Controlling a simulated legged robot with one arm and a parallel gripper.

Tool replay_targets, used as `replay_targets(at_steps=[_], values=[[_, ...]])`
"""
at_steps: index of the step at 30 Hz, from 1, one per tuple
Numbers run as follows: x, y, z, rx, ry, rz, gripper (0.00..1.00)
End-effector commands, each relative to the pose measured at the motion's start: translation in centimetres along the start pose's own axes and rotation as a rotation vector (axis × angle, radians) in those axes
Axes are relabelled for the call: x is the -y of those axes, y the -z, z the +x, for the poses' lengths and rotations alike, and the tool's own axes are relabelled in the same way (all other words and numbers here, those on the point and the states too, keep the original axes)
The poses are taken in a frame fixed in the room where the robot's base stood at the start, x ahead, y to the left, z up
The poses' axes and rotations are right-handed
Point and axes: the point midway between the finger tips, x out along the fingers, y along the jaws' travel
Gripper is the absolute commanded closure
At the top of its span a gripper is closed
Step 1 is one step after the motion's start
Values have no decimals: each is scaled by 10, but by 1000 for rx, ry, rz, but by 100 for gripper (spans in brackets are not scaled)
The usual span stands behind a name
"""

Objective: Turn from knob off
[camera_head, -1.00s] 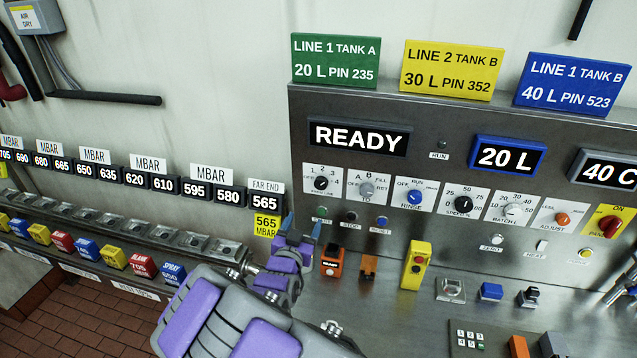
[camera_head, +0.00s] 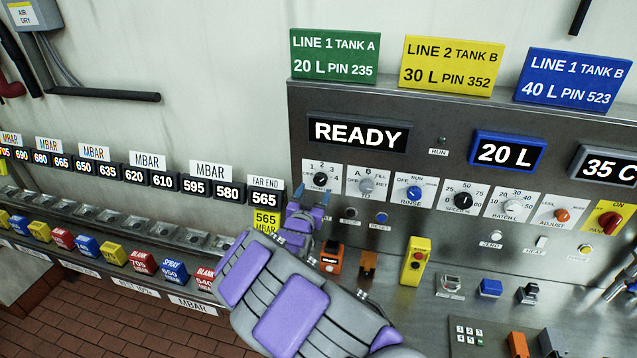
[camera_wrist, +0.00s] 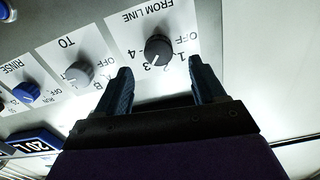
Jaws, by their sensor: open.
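The FROM LINE knob (camera_head: 320,179) is a round black knob on a white plate at the left end of the control panel. It also shows in the wrist view (camera_wrist: 158,50), upside down, with marks OFF and 1 to 4. Its white pointer appears to face the 2–3 side, away from OFF. My gripper (camera_head: 311,194) is just below the knob in the head view. In the wrist view my gripper (camera_wrist: 160,68) is open, with its two dark fingers apart on either side below the knob. Nothing is between the fingers, and I see no contact.
The grey TO knob (camera_head: 367,186) is close to the right, then the blue RINSE knob (camera_head: 414,193). The READY display (camera_head: 358,133) is above. An orange device (camera_head: 331,257) and a yellow box (camera_head: 415,263) stand on the ledge below.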

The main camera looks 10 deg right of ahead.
Motion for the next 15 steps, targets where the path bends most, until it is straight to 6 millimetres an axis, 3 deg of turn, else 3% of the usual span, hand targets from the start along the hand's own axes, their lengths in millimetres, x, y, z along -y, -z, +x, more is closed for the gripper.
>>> replay_targets(at_steps=[6,15], values=[[-1,0,32,-2,-1,3,31],[0,-1,58,2,0,0,31]])
